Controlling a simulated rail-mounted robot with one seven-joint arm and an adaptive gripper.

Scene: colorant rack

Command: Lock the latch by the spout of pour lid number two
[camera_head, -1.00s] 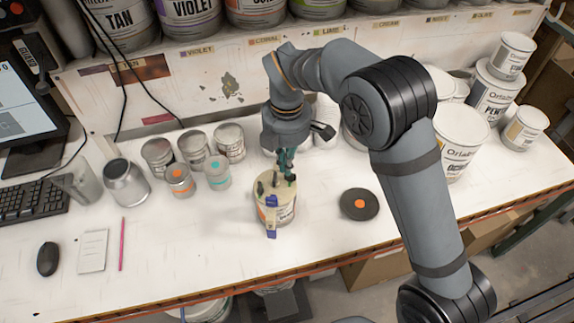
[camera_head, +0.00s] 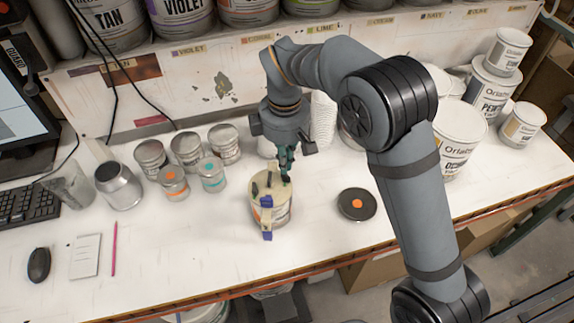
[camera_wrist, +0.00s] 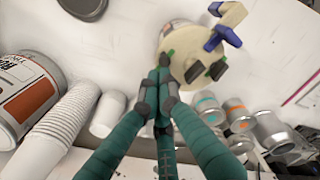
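A can with a cream pour lid (camera_head: 268,184) stands upright on the bench in front of my arm. In the wrist view the round lid (camera_wrist: 187,46) carries two black blocks, small green pieces at its rim, and a cream spout-like part (camera_wrist: 232,14) with blue clips (camera_wrist: 222,38). In the head view a blue clip (camera_head: 267,201) shows on the can's near side. My gripper (camera_head: 285,178) points down at the lid's far right edge. In the wrist view its green fingers (camera_wrist: 159,76) are together at the rim, by a green piece; contact is unclear. No number is readable.
A black disc with an orange dot (camera_head: 357,204) lies right of the can. Several small cans (camera_head: 187,152) and a metal cup (camera_head: 118,186) stand to the left. A white cup stack (camera_head: 322,120) and large cans (camera_head: 458,135) stand behind and right.

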